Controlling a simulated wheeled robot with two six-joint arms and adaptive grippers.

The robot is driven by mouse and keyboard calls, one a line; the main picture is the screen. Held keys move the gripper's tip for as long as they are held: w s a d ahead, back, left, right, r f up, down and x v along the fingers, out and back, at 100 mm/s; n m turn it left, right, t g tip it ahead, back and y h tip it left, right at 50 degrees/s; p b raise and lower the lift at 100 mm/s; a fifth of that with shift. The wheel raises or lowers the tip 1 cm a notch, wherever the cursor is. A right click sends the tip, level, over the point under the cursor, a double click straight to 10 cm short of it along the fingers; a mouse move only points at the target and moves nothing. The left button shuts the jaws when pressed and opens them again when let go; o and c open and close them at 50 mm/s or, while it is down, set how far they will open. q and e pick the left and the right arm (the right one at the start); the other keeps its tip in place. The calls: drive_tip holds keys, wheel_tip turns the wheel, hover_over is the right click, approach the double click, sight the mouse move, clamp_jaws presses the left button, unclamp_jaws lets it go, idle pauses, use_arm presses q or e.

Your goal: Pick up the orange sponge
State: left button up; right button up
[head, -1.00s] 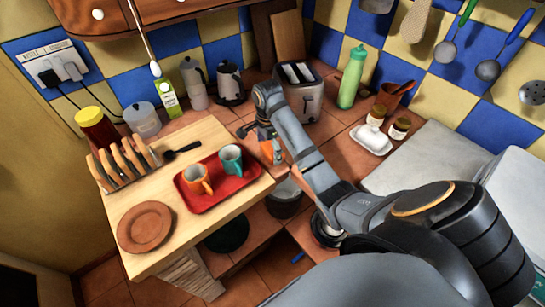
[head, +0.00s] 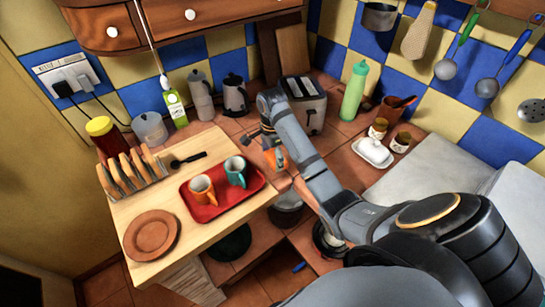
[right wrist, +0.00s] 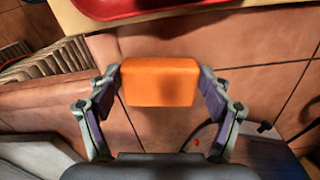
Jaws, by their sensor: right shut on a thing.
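The orange sponge (right wrist: 160,82) is a plain block held between the two fingers of my right gripper (right wrist: 160,90) in the right wrist view. The fingers press on its left and right sides. In the head view, my right gripper (head: 272,150) is over the tiled counter, right of the red tray and in front of the toaster. A small orange part of the sponge (head: 269,158) shows there; my own arm and gripper hide much of it. My left gripper is not in view.
The red tray (head: 205,213) with two mugs lies on the wooden board (head: 187,245), left of my right gripper. A toaster (head: 303,103) and a green bottle (head: 353,92) stand behind. A white butter dish (head: 373,152) is to the right.

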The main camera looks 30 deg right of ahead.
drive_tip(key=s+a+r+p, duration=0.5)
drive_tip(key=s+r+p, duration=0.6)
drive_tip(key=p, duration=0.3)
drive_tip(key=shift+s+a, duration=0.4)
drive_tip(key=shift+s, duration=0.5)
